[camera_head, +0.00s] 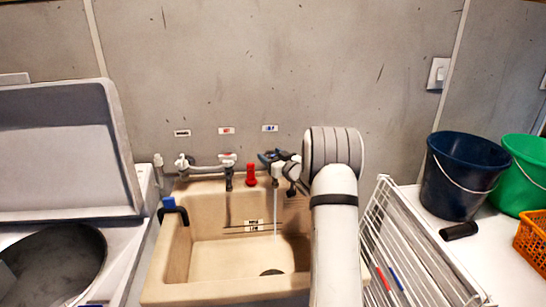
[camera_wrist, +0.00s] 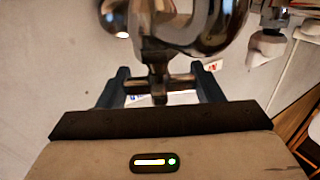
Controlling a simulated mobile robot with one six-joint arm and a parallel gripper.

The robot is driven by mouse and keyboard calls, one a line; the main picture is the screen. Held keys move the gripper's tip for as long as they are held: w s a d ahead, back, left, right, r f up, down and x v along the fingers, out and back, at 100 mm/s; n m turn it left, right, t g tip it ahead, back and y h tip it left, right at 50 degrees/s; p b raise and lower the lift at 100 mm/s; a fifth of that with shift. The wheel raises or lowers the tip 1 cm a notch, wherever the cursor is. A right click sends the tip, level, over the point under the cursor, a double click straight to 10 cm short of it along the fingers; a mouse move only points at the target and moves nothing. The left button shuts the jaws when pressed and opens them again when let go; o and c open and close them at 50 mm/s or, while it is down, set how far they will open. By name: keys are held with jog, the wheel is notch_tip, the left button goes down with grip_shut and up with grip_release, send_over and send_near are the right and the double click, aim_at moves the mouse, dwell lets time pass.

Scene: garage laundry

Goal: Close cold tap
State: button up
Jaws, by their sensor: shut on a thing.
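The cold tap (camera_head: 277,171) is on the wall above the right side of the beige sink (camera_head: 180,262), under a label with blue marking (camera_head: 270,128). A thin stream of water (camera_head: 275,212) falls from it into the sink. My gripper (camera_head: 269,157) is at the top of this tap, partly hidden by my arm. In the wrist view my gripper (camera_wrist: 161,88) has a dark finger on each side of the tap's cross handle (camera_wrist: 158,82) and is shut on it. The shiny tap body (camera_wrist: 180,20) is large and close there.
The tap under the red label (camera_head: 227,160) and a red object (camera_head: 251,175) are to the left. A washer with a raised lid (camera_head: 60,150) stands left. A white rack (camera_head: 385,225), a navy bucket (camera_head: 460,180), a green bucket (camera_head: 525,175) and an orange basket (camera_head: 532,240) are right.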

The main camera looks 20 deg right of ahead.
jog(key=shift+f+h+b, duration=0.1)
jog(key=shift+h+b, duration=0.2)
jog(key=shift+b, duration=0.1)
jog(key=m+h+b, duration=0.1)
jog(key=b, duration=0.1)
jog(key=shift+f+h+b, duration=0.15)
jog(key=shift+h+b, duration=0.15)
jog(key=shift+b, duration=0.1)
jog(key=m+h+b, duration=0.2)
jog(key=h+b, duration=0.1)
jog(key=b, duration=0.3)
jog(key=shift+m+h, duration=0.4)
jog(key=h+b, duration=0.1)
jog(key=m+b, duration=0.1)
jog(key=b, duration=0.1)
jog(key=shift+d+r+h, duration=0.15)
jog(key=shift+r+h, duration=0.05)
jog(key=shift+h, duration=0.2)
jog(key=shift+h+b, duration=0.3)
jog(key=shift+b, duration=0.3)
jog(key=shift+r+m, duration=0.25)
jog(key=shift+m, duration=0.15)
jog(key=o, duration=1)
jog(key=shift+f, duration=0.15)
